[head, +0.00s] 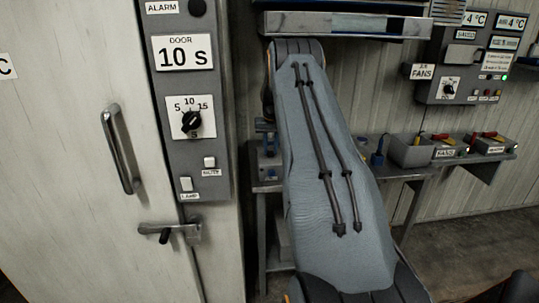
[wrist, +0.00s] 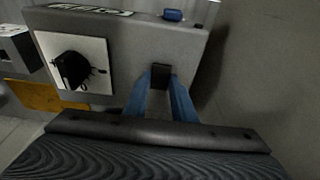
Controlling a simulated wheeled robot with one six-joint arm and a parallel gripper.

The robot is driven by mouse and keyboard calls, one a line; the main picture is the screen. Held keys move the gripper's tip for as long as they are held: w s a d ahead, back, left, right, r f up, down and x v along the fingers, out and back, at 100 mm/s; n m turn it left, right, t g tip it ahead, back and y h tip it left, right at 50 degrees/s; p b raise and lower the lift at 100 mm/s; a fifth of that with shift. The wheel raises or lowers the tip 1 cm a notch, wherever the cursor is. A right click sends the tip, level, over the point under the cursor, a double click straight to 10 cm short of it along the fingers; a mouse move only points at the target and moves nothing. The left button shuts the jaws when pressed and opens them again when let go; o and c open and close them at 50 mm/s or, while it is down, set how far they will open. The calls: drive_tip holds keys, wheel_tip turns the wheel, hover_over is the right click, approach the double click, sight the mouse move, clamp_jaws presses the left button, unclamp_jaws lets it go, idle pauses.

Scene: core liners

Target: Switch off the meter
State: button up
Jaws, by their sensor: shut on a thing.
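The meter (wrist: 120,45) is a grey box in the wrist view, with a white plate carrying a black knob (wrist: 72,70) on its left side. A small black switch (wrist: 160,72) stands out from its right side. My gripper (wrist: 161,86) has its two blue fingers shut on this switch, one on each side. A blue button (wrist: 172,15) and a partly cut-off label (wrist: 92,10) are on the upper part of the box. In the head view, part of a grey box (head: 268,172) shows on the bench, left of my arm, which hides the rest.
A pale door (head: 60,130) with a handle (head: 118,148) and a control panel (head: 188,100) stands at left. A yellow item (wrist: 40,95) lies left below the knob.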

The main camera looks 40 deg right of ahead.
sight(271, 155)
idle(0.3)
drive_tip(key=o, duration=1.1)
drive_tip(key=shift+c, duration=0.2)
drive_tip(key=b+v, duration=0.2)
drive_tip(key=v, duration=0.5)
drive_tip(key=shift+r+b, duration=0.3)
drive_tip(key=shift+r, duration=0.1)
